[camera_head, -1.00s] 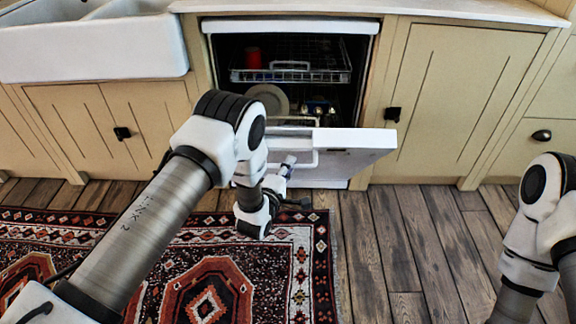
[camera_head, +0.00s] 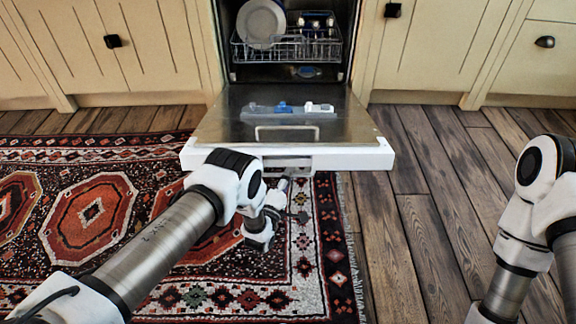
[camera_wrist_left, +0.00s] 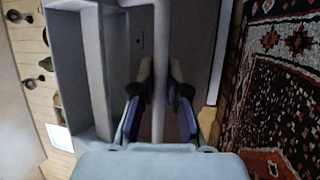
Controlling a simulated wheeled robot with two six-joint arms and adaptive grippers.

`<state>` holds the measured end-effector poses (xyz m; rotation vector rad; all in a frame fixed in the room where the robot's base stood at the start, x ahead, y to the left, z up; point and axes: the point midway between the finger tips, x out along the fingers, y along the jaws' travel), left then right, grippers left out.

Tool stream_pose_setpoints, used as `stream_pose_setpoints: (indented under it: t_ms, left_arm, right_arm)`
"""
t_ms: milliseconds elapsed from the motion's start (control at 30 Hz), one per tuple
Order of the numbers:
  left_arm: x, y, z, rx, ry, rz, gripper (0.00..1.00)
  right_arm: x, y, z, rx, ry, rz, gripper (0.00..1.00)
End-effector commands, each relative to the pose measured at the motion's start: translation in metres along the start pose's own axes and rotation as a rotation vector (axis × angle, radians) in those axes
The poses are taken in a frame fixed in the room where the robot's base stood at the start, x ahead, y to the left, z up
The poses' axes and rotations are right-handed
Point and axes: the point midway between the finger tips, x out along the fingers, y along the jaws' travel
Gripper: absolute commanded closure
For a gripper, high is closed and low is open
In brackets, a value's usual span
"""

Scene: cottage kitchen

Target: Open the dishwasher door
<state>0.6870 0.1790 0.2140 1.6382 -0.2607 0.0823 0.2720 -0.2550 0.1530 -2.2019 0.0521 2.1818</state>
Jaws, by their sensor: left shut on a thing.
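The dishwasher door (camera_head: 215,157) is folded down, close to level, with its metal inner face turned up. The door's handle shows partly on its front side (camera_head: 288,163). My left gripper (camera_head: 286,182) is low in front of the door's front edge, its fingertips hard to make out in the head view. In the left wrist view the two fingers (camera_wrist_left: 160,85) are closed around the handle bar (camera_wrist_left: 160,30), which runs between them. My right arm is at the right edge of the head view, its gripper out of the picture.
The dishwasher's lower rack (camera_head: 285,50) holds a white plate (camera_head: 261,22) and other items. A patterned rug (camera_head: 90,210) lies on the left. Bare wooden floor (camera_head: 420,210) is clear on the right. Cream cabinets with dark knobs flank the opening.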

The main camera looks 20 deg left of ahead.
Motion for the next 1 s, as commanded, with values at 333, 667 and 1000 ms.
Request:
stream_pose_setpoints:
  t_ms: [333, 667, 1000]
  left_arm:
    - [-0.019, -0.071, 0.008, 0.043, 0.000, 0.107, 1.00]
    - [-0.020, -0.076, 0.009, 0.050, 0.000, 0.124, 1.00]
    - [-0.020, -0.075, 0.009, 0.050, 0.000, 0.123, 0.61]
  right_arm:
    - [0.061, 0.001, -0.018, -0.023, 0.050, 0.006, 0.60]
    - [0.064, 0.000, -0.021, -0.028, 0.058, 0.007, 0.60]
    - [0.064, 0.000, -0.020, -0.028, 0.057, 0.007, 0.60]
